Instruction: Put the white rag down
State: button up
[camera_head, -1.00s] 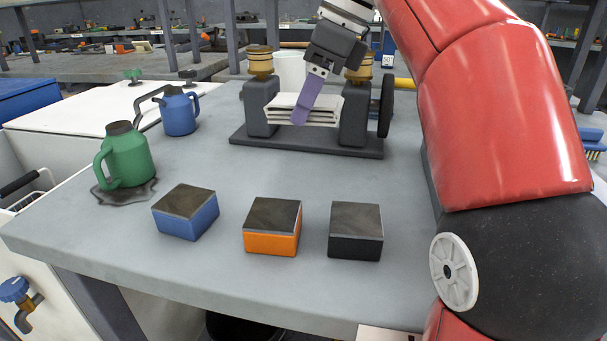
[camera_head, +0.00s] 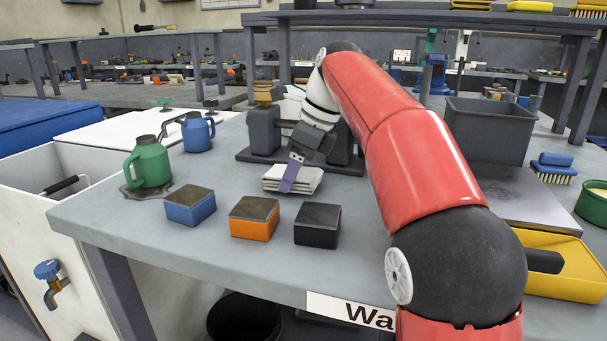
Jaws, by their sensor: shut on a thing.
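The white rag (camera_head: 306,180) is a folded stack in front of the dark grey press-like fixture (camera_head: 264,131) on the grey workbench (camera_head: 130,223). The far finger is hidden by the rag, and my arm hides the right part of the fixture.
Three blocks, blue (camera_head: 190,206), orange (camera_head: 254,218) and black (camera_head: 318,226), stand in front of the rag. Green (camera_head: 150,163) and blue (camera_head: 198,133) jugs stand left. At right are a grey bin (camera_head: 488,131), a brush (camera_head: 554,170) and a yellow tray (camera_head: 565,287).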

aim_at(305, 176)
jog(key=shift+f, duration=0.1)
jog(key=shift+f, duration=0.35)
jog(key=o, duration=0.9)
jog(key=v, duration=0.4)
jog(key=a+v, duration=0.1)
jog(key=v, duration=0.2)
jog(key=shift+r, duration=0.25)
jog(key=shift+s+d+r, duration=0.2)
jog(key=shift+r, duration=0.3)
